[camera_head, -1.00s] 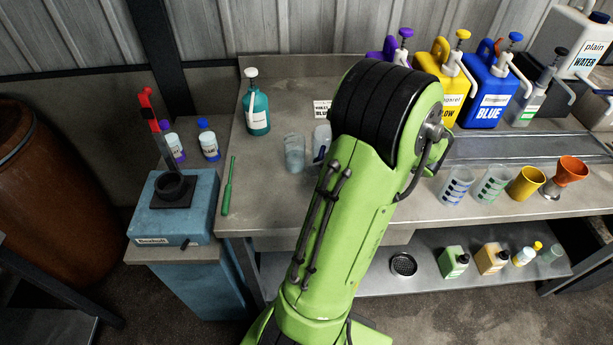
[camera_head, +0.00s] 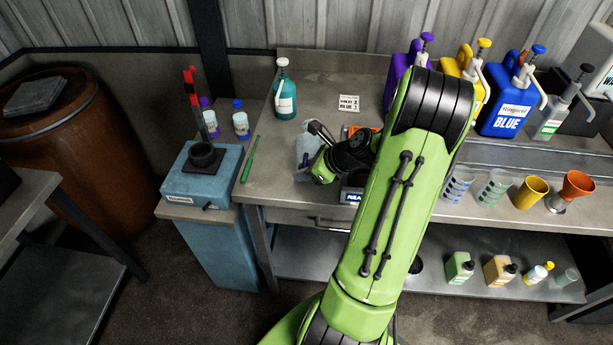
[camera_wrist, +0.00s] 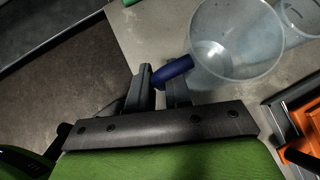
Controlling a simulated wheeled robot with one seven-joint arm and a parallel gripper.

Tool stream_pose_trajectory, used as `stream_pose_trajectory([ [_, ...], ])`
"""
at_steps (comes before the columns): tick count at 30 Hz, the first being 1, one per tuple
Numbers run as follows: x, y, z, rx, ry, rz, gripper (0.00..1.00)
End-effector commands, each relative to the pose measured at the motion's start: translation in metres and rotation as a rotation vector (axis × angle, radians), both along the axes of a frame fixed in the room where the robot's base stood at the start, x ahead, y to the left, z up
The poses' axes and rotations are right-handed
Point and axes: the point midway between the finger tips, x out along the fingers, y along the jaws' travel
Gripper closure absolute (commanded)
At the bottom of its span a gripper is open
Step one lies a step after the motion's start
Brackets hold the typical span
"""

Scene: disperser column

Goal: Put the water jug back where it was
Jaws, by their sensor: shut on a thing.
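The water jug is a clear, see-through vessel with a blue handle. It fills the upper middle of the wrist view (camera_wrist: 240,50). In the head view the jug (camera_head: 304,143) is at the left part of the bench, near its front edge, partly hidden by my arm's end. My gripper (camera_wrist: 160,78) is shut on the jug's blue handle. The jug looks about upright; I cannot tell whether its base touches the bench. A second clear vessel (camera_wrist: 302,14) stands beside it in the wrist view.
A teal pump bottle (camera_head: 285,100) and a small label card (camera_head: 349,103) stand behind. A green tool (camera_head: 250,158) lies left of the jug. An orange item (camera_wrist: 292,118) in a dark holder is close on the right. Cups and coloured dispensers line the bench's right.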

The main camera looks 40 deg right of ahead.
Motion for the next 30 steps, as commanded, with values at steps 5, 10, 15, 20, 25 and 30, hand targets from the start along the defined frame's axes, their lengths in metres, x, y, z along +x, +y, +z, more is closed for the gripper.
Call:
stream_pose_trajectory([
  [5,0.0,0.0,-0.013,0.0,-0.001,0.001,1.0],
  [10,0.0,0.0,-0.013,0.0,-0.001,0.001,1.0],
  [15,0.0,0.0,-0.015,-0.001,0.0,-0.001,0.68],
  [20,0.0,0.0,-0.015,-0.001,0.0,-0.001,0.56],
  [25,0.0,0.0,-0.015,-0.001,0.0,-0.001,0.56],
  [30,-0.013,-0.006,0.002,-0.003,0.001,-0.006,0.56],
])
